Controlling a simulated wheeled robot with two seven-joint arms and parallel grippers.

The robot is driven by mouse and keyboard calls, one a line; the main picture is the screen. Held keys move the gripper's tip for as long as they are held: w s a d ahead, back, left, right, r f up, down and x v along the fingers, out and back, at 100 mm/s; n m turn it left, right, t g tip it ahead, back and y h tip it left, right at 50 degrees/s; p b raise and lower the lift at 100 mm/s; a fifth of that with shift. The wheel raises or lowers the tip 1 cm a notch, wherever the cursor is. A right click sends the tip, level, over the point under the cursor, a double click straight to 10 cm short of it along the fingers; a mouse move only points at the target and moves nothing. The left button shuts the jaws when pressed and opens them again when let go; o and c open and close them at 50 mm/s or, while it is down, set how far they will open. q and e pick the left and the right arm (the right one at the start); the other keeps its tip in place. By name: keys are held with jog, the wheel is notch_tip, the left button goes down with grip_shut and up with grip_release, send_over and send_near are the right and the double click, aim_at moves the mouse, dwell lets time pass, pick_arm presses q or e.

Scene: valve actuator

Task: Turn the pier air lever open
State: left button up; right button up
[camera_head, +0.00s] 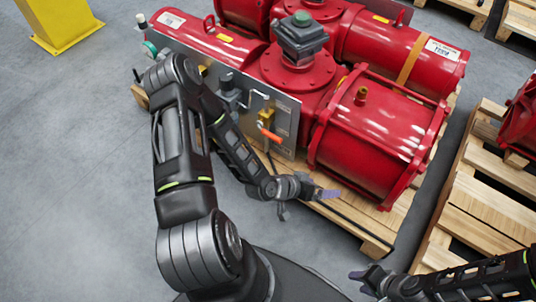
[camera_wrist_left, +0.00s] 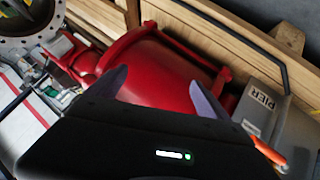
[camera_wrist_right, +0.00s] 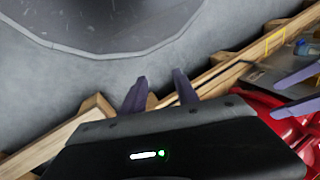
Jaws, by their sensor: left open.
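The orange lever (camera_head: 270,135) sits on the grey panel (camera_head: 286,116) at the front of the red actuator. It also shows at the right edge of the left wrist view (camera_wrist_left: 268,151), beside a plate lettered PIER (camera_wrist_left: 262,98). My left gripper (camera_head: 307,203) is open and empty, below and right of the lever in the head view and apart from it. Its spread fingers (camera_wrist_left: 160,88) show in the left wrist view. My right gripper (camera_head: 361,283) is low at the right, far from the lever. Its fingers (camera_wrist_right: 160,92) are apart with nothing between them.
The red actuator cylinder (camera_head: 372,135) rests on a wooden pallet (camera_head: 372,228) close by my left gripper. Another pallet (camera_head: 490,215) stands at the right. A yellow stand (camera_head: 62,25) is at the far left. Grey floor (camera_head: 70,170) is clear at the left.

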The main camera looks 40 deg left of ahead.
pick_arm(q)
jog(key=shift+o, duration=0.8)
jog(key=w+a+f+t+y+b, duration=0.1)
jog(key=w+a+f+t+b, duration=0.1)
jog(key=a, duration=0.4)
jog(key=w+a+f+t+y+b, duration=0.1)
jog(key=a+f+t+b, duration=0.1)
jog(key=a+f+b, duration=0.2)
jog(key=shift+w+a+f+b, duration=0.2)
jog(key=shift+w+a+b, duration=0.25)
jog(key=shift+a, duration=0.65)
jog(key=m+t+y+b, duration=0.1)
jog(key=t+y+b, duration=0.35)
jog(key=b, duration=0.25)
send_near(270, 137)
jog(key=shift+w+a+f+t+h, duration=0.15)
jog(key=shift+w+a+t+h, duration=0.1)
jog(key=shift+w+h, duration=0.2)
pick_arm(e)
notch_tip(270, 137, down, 17)
jog(key=w, duration=0.1)
jog(key=shift+d+f, duration=0.2)
jog(key=shift+d, duration=0.25)
jog(key=shift+w, duration=0.1)
